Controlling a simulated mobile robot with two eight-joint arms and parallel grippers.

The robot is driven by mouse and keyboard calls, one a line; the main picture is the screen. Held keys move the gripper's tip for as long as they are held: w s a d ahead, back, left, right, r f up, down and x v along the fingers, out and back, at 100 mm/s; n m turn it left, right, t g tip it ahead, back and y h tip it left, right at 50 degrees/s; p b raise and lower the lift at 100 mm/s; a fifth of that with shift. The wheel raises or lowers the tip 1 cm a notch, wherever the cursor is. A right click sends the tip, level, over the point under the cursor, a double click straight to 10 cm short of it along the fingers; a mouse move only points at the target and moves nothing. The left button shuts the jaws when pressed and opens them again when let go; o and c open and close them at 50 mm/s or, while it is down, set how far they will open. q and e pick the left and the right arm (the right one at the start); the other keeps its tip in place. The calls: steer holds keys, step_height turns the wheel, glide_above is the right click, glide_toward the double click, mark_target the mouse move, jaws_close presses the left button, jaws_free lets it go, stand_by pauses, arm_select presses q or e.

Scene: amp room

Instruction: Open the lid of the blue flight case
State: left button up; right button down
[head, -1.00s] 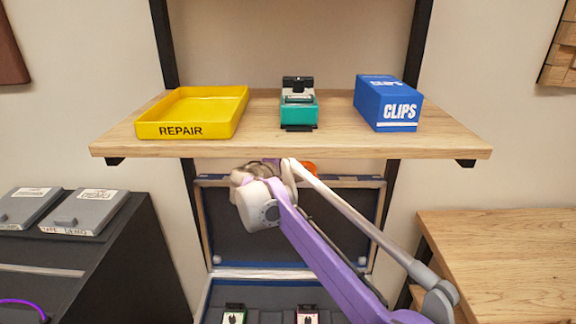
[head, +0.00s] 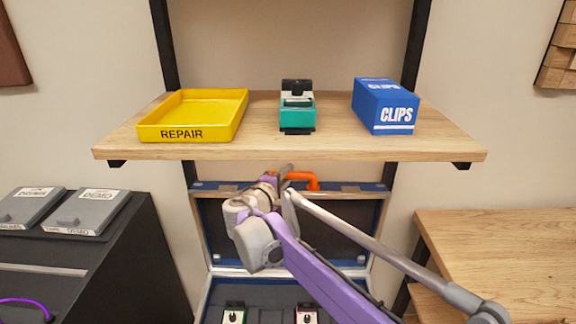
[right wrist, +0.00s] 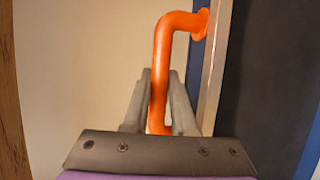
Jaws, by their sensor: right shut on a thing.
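The blue flight case stands below the shelf, with its lid (head: 218,225) raised, dark inside with a blue and metal edge. The lid stands steeply up behind the case's open base (head: 262,296). An orange handle (head: 313,181) sits on the lid's upper edge, and it also shows in the right wrist view (right wrist: 172,22). My right gripper (head: 284,174) is shut on the orange handle; in the right wrist view its two fingers (right wrist: 158,100) lie on both sides of the bar. My arm hides part of the lid. My left gripper is not in view.
A wooden shelf (head: 300,148) is just above the lid, holding a yellow REPAIR tray (head: 190,116), a teal pedal (head: 297,108) and a blue CLIPS box (head: 388,106). Two small pedals sit in the case. A black cabinet (head: 110,265) stands left, a wooden table (head: 500,245) right.

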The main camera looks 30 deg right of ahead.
steer(key=shift+s+a+h, duration=0.3)
steer(key=shift+s+a, duration=0.4)
steer(key=shift+s, duration=0.3)
steer(key=c, duration=0.7)
jaws_free()
steer(key=shift+c, duration=0.2)
steer(key=p+v, duration=0.1)
steer(key=v, duration=0.9)
steer(key=shift+s+a+p, duration=0.2)
steer(key=shift+s+p, duration=0.05)
steer(key=shift+p, duration=0.15)
